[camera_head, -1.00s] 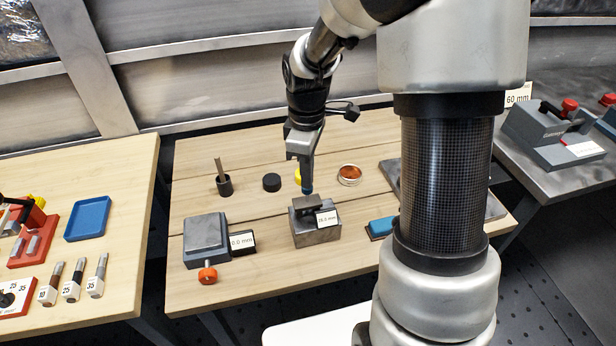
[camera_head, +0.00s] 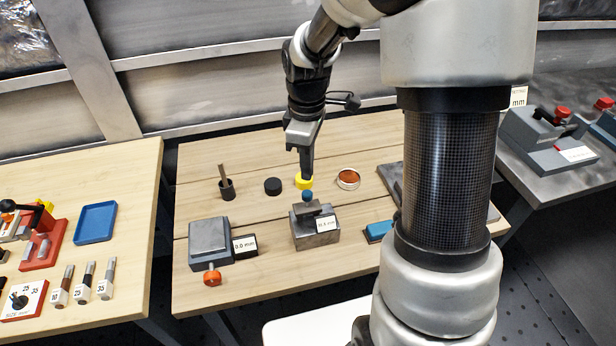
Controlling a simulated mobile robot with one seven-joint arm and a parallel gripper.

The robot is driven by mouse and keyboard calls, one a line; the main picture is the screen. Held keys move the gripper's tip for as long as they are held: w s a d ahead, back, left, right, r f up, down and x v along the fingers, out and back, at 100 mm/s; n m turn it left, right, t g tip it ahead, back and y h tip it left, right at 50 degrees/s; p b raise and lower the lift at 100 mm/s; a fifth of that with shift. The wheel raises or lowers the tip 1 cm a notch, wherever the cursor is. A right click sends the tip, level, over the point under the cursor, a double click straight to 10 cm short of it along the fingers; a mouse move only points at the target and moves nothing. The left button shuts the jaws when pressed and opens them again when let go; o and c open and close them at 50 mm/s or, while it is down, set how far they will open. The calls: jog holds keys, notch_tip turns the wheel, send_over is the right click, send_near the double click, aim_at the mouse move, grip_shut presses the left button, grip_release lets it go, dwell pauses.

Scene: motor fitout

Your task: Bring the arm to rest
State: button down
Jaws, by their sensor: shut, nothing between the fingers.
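My gripper (camera_head: 306,174) hangs from the arm over the middle wooden table (camera_head: 190,285), fingers pointing down. It is shut with nothing between its fingers. Just below its tip is a blue ball-shaped knob (camera_head: 308,196) on top of a grey metal block (camera_head: 316,238) with a white label. From this view a small gap shows between the fingertips and the knob. A yellow round piece (camera_head: 303,181) shows partly behind the fingers.
On the same table are a grey block with an orange knob (camera_head: 212,278), a black puck (camera_head: 272,186), a cup with a brush (camera_head: 227,188), a copper-coloured dish (camera_head: 348,179) and a blue block (camera_head: 379,231). A left table holds a blue tray (camera_head: 96,222) and gauges.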

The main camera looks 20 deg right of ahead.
jog(key=shift+r+p, duration=0.4)
jog(key=shift+r, duration=0.35)
jog(key=s+r+m+t+p, duration=0.1)
jog(key=s+r+m+t, duration=0.4)
jog(key=s+r+m, duration=0.7)
jog(key=s+r, duration=0.6)
jog(key=shift+s+r+t+p, duration=0.2)
jog(key=shift+r+t+p, duration=0.1)
jog(key=shift+p, duration=0.1)
dwell(1.0)
